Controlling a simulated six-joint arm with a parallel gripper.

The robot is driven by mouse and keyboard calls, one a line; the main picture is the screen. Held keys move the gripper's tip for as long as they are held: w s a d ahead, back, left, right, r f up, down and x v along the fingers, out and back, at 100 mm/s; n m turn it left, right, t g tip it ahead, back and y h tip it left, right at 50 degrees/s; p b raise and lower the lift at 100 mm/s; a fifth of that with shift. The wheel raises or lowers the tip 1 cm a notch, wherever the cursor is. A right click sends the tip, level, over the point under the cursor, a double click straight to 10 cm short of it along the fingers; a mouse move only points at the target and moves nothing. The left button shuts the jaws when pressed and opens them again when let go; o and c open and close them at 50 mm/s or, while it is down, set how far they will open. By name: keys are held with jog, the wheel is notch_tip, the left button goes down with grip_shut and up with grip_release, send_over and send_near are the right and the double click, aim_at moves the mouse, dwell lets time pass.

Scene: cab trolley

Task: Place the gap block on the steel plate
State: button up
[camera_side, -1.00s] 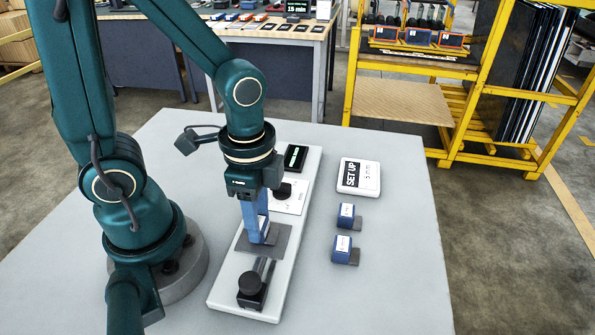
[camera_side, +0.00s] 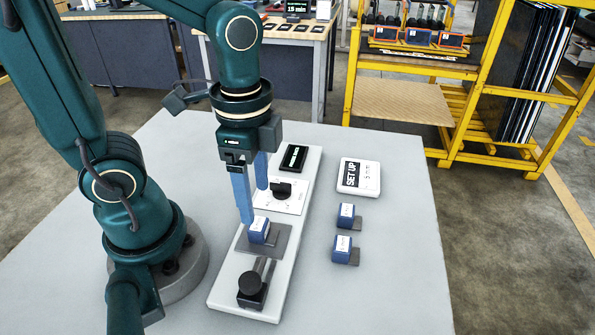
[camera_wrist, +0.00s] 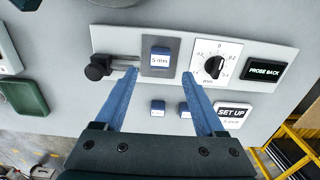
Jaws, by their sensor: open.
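A blue gap block (camera_side: 259,231) with a white top label sits on the dark grey steel plate (camera_side: 278,243), on the long white base. In the wrist view the label on this block (camera_wrist: 160,58) reads "5 mm", and the plate (camera_wrist: 174,47) shows around it. My gripper (camera_side: 255,205) is open and empty above the block. Its two blue fingers are apart, and nothing is between the fingertips in the wrist view (camera_wrist: 155,77).
Two similar blue blocks (camera_side: 346,215) (camera_side: 344,249) stand on the table to the right, near a "SET UP 5 mm" sign (camera_side: 360,177). The base also carries a black clamp-like part (camera_side: 252,288), a dial (camera_side: 281,191) and a "PROBE BACK" display (camera_wrist: 265,70).

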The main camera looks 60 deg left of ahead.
aim_at(258, 219)
jog(key=r+n+t, duration=0.2)
jog(key=n, duration=0.1)
jog(key=r+n+t, duration=0.1)
jog(key=r+n, duration=0.1)
jog(key=n, duration=0.1)
jog(key=r+n+t, duration=0.1)
jog(key=n+t, duration=0.1)
jog(key=n, duration=0.1)
jog(key=shift+w+a+r+t, duration=0.15)
jog(key=shift+a+r+t, duration=0.15)
jog(key=shift+a+r, duration=0.1)
dwell(1.0)
